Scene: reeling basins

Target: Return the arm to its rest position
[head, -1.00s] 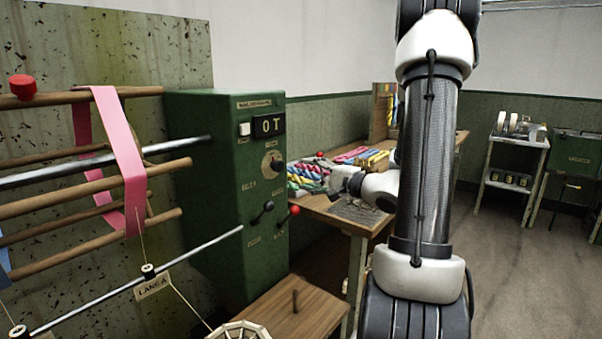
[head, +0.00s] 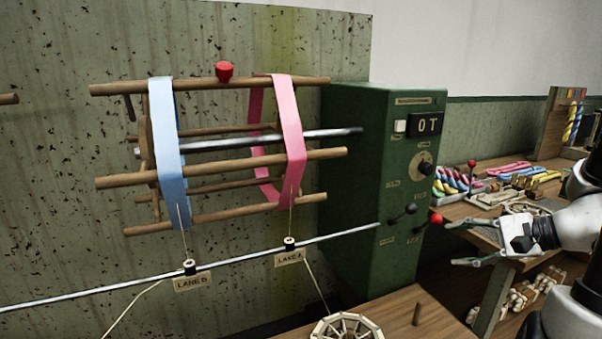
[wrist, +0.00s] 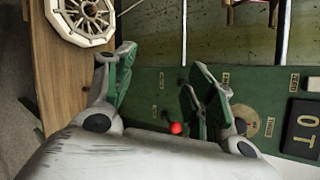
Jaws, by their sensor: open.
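My gripper (head: 468,244) is at the right of the head view, its fingers spread apart, with nothing between them. It points left toward the red-knobbed lever (head: 436,218) on the green machine box (head: 370,170). In the wrist view my gripper (wrist: 165,85) also shows open and empty, with the red knob (wrist: 176,128) seen between the fingers. Whether it touches the knob cannot be told, but a gap seems to show. My forearm enters from the right edge.
The reel (head: 230,155) carries a blue band (head: 165,140) and a pink band (head: 290,130). A spoked wheel (head: 347,328) sits on the wooden table (head: 440,320) below. A bench (head: 480,230) with coloured skeins stands behind my gripper. A thin rod crosses in front of the reel.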

